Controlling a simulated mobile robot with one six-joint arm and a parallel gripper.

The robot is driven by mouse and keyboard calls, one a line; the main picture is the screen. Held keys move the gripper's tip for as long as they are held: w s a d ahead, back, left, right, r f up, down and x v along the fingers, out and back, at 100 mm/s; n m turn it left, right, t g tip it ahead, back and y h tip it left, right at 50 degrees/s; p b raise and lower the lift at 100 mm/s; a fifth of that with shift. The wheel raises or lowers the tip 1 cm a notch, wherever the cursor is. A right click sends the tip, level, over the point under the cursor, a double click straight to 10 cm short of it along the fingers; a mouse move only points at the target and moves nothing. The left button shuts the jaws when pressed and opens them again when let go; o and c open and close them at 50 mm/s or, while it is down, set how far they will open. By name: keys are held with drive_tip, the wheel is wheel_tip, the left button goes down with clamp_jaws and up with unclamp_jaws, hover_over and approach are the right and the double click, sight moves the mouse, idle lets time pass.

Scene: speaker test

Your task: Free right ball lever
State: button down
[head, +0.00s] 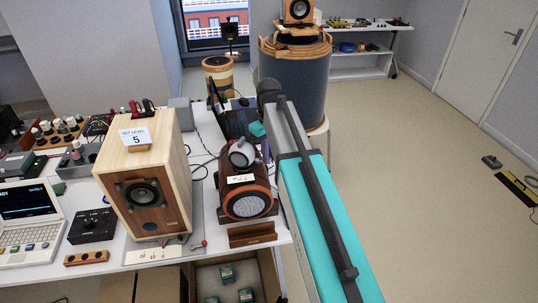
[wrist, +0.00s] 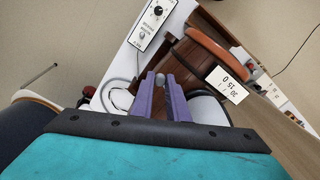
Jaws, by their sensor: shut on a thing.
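A brown device with an orange-ringed speaker (head: 247,203) stands on the white bench, right of the large wooden speaker. It also shows in the wrist view, with its orange-brown ring (wrist: 220,52) at upper right. My gripper (wrist: 162,82) has purple fingers, close together over the device's side. A small grey ball (wrist: 161,73) shows between the fingertips, and the gripper is shut on it. I take this as the ball of the lever; its stem is hidden by the fingers. In the head view only a bit of purple finger (head: 265,151) shows beside my teal arm, which hides the device's right side.
The wooden speaker (head: 140,170) with a level card stands close on the left. A red ball knob (head: 204,243) sits near its base. A brown block (head: 252,235) lies at the bench's front edge. A knob box (wrist: 152,25) shows above the fingers.

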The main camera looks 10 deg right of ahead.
drive_tip(key=shift+m, duration=0.3)
drive_tip(key=m, duration=0.1)
drive_tip(key=s+a+m, duration=0.1)
drive_tip(key=m, duration=0.1)
drive_tip(key=shift+s+m, duration=0.15)
drive_tip(key=shift+m, duration=0.15)
drive_tip(key=shift+s+a+m+p, duration=0.15)
drive_tip(key=shift+a+m, duration=0.1)
drive_tip(key=shift+m, duration=0.55)
drive_tip(key=shift+s+a+m+p, duration=0.1)
drive_tip(key=shift+a+m, duration=0.15)
drive_tip(key=shift+m, duration=0.55)
drive_tip(key=shift+s+a+m+p, duration=0.15)
drive_tip(key=shift+a+m, duration=0.1)
drive_tip(key=shift+m, duration=0.55)
drive_tip(key=c, duration=1.7)
unclamp_jaws()
drive_tip(key=shift+a, duration=0.1)
